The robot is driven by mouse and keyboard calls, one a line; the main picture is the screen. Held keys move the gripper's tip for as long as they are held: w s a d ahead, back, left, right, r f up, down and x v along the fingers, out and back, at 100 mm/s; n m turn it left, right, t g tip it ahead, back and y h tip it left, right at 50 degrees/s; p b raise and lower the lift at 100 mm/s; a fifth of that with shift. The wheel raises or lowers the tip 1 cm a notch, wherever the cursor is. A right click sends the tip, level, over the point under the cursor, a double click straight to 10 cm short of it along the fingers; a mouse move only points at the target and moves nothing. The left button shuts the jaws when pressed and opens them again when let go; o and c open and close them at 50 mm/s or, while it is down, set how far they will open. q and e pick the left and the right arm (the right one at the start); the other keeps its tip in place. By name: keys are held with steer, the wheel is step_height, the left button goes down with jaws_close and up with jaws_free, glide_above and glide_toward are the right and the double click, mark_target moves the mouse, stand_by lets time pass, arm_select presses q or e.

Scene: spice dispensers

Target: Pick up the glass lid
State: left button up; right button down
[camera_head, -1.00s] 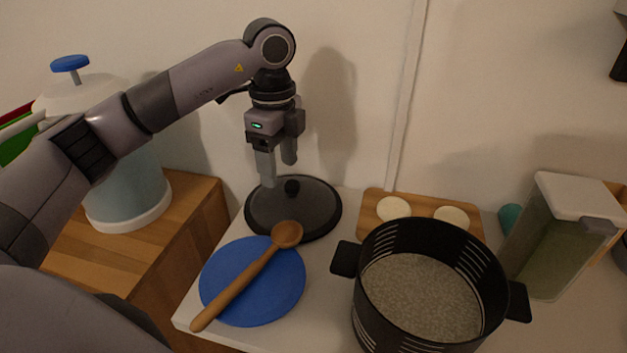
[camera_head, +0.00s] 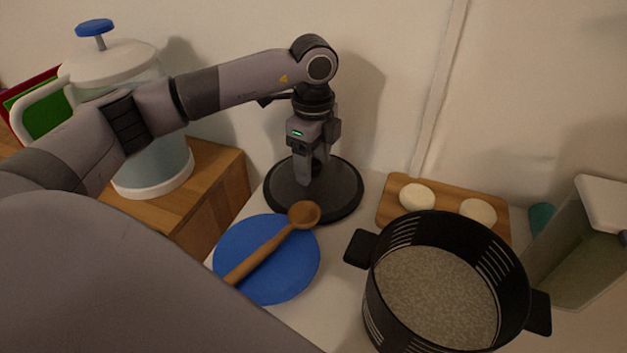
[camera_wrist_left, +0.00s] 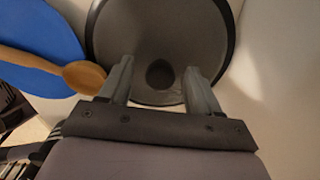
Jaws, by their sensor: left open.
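The glass lid (camera_head: 345,196) is a dark round disc with a black rim, lying on the white counter behind the blue plate. My left gripper (camera_head: 309,178) points down over the lid. In the left wrist view, the lid (camera_wrist_left: 150,38) fills the upper middle, and its dark knob (camera_wrist_left: 160,74) sits between the two separated fingers of my left gripper (camera_wrist_left: 158,75). The fingers are open, one on each side of the knob. In the head view the gripper hides the knob. My right gripper does not show.
A wooden spoon (camera_head: 268,246) lies across a blue plate (camera_head: 290,279) in front of the lid. A black pot (camera_head: 375,318) stands to the right, near a wooden board (camera_head: 447,199) with pale round pieces. A large blue-topped dispenser (camera_head: 155,165) stands at the left.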

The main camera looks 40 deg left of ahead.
mark_target(313, 163)
arm_select(q)
jaws_close()
steer(key=shift+r, duration=0.1)
steer(key=shift+s+r, duration=0.15)
steer(key=shift+r, duration=0.25)
step_height(313, 163, up, 6)
steer(key=shift+f+b, duration=0.1)
steer(key=shift+b, duration=0.3)
steer(key=s+d+b, duration=0.1)
steer(key=s+d, duration=0.1)
steer(key=s, duration=0.7)
steer(key=s+d+b, duration=0.1)
steer(key=s+d, duration=0.1)
steer(key=s, duration=0.8)
steer(key=shift+d, duration=0.35)
steer(key=shift+s, duration=0.15)
